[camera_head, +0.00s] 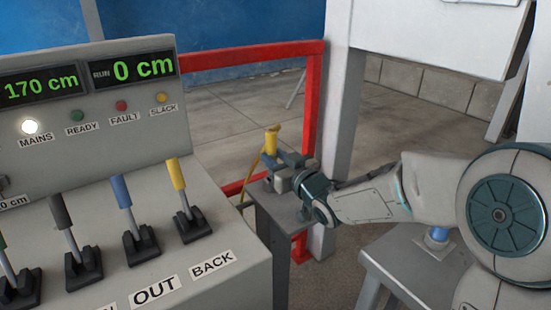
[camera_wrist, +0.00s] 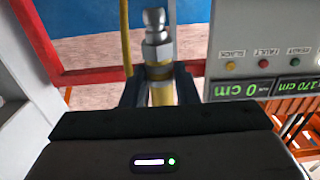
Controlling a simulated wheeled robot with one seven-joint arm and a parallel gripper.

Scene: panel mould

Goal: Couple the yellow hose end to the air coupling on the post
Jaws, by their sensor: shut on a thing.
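The yellow hose end (camera_head: 271,138) stands upright between the fingers of my gripper (camera_head: 275,170), above a narrow grey stand (camera_head: 285,215). My gripper is shut on it. In the wrist view, which is upside down, the yellow body (camera_wrist: 162,95) sits between the dark fingers (camera_wrist: 160,92). Its bright metal fitting (camera_wrist: 156,30) points to the top of the picture, away from the fingers. The yellow hose (camera_head: 252,168) hangs beside the gripper and also shows in the wrist view (camera_wrist: 125,40). I cannot make out the air coupling on the post in either view.
The control panel (camera_head: 225,250) with levers and green displays stands close on the left. A red rail frame (camera_head: 312,100) and a white post (camera_head: 342,110) stand behind my gripper. A grey stool-like stand (camera_head: 410,262) carries a small blue-and-white part (camera_head: 437,236). Open floor lies beyond the rail.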

